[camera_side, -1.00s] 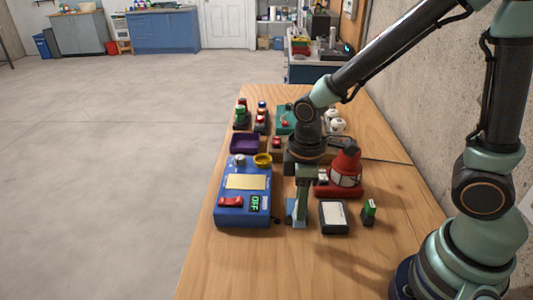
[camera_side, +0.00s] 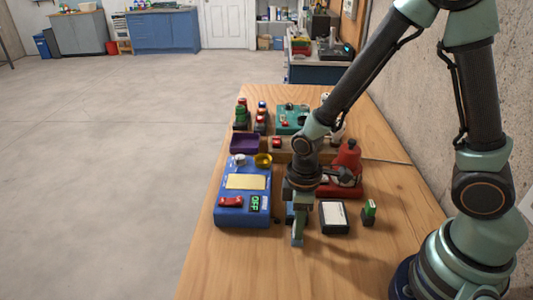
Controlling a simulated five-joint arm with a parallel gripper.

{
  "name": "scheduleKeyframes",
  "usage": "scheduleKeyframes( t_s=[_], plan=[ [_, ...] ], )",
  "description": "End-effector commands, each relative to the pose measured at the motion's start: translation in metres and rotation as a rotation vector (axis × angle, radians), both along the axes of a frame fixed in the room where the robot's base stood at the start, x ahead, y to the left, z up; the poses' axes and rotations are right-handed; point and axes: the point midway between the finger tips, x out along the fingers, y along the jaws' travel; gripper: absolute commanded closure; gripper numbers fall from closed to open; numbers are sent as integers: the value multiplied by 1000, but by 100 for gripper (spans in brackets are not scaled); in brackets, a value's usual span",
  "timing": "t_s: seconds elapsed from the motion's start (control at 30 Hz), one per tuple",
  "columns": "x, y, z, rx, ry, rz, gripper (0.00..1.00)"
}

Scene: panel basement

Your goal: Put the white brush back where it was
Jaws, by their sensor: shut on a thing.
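I cannot pick out the white brush in this view. A blue piece (camera_side: 290,212) shows partly behind my gripper, between the blue box and a dark tray with a white top (camera_side: 333,216).
A small green-topped block (camera_side: 369,211) stands at the right. The table's front (camera_side: 265,270) is clear.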

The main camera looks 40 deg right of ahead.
Motion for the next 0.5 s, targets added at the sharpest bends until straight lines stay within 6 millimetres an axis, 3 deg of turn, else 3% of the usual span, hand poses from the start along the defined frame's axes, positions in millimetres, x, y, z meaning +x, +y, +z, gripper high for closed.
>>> scheduleKeyframes(
  t_s=[0.03,0.1,0.5],
  plan=[
    [0,0,-1,0,1,0,62],
    [0,0,-1,0,0,0,36],
    [0,0,2,0,-1,0,36]
  ],
)
